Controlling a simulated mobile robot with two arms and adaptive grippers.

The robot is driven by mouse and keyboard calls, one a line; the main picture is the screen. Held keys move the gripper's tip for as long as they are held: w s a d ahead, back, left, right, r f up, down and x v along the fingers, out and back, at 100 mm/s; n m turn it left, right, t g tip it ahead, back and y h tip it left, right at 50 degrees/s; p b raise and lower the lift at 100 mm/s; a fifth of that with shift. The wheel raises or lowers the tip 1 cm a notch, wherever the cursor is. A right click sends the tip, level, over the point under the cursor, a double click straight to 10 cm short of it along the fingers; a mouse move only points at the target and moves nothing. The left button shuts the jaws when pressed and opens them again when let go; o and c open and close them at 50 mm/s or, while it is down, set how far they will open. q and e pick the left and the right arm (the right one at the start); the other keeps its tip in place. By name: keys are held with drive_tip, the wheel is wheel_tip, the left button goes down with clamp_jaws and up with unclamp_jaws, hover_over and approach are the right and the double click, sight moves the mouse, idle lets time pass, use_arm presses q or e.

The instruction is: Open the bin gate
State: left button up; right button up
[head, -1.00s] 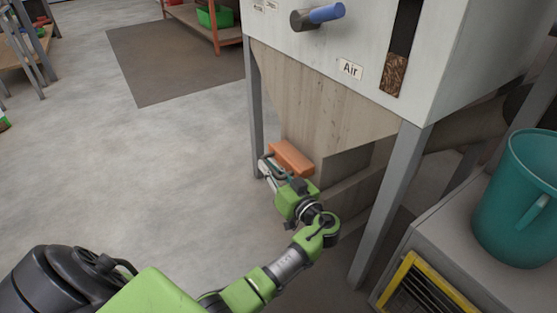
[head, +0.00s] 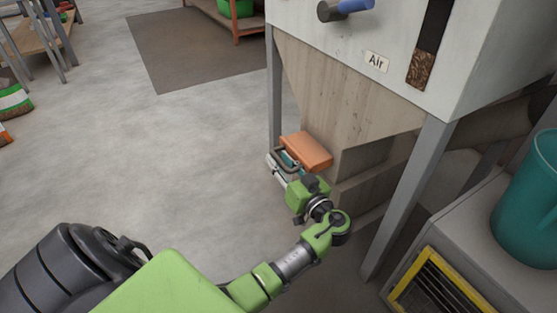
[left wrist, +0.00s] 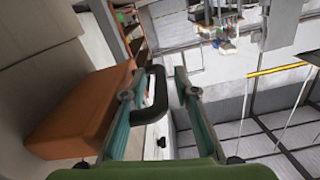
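The orange bin gate (head: 307,150) sits at the bottom of the hopper's beige cone. Its dark bent handle (head: 285,159) sticks out on the left side. In the left wrist view the gate is an orange block (left wrist: 80,118) at left and the handle (left wrist: 158,92) is a thick dark bar. My left gripper (head: 279,164) is at the handle. In the left wrist view its two teal fingers (left wrist: 160,97) stand apart with the handle between them. The bar is close to the left finger; contact is unclear. My right gripper is out of view.
Grey legs (head: 407,200) carry the hopper (head: 345,105), beside my left arm. A grey machine with a yellow-framed grille (head: 440,285) and a teal bucket (head: 530,195) stands at right. The floor (head: 170,150) at left is clear.

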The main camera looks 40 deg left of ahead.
use_arm(q)
drive_tip(key=v, duration=1.1)
drive_tip(key=shift+s+f, duration=0.1)
drive_tip(key=shift+s, duration=0.05)
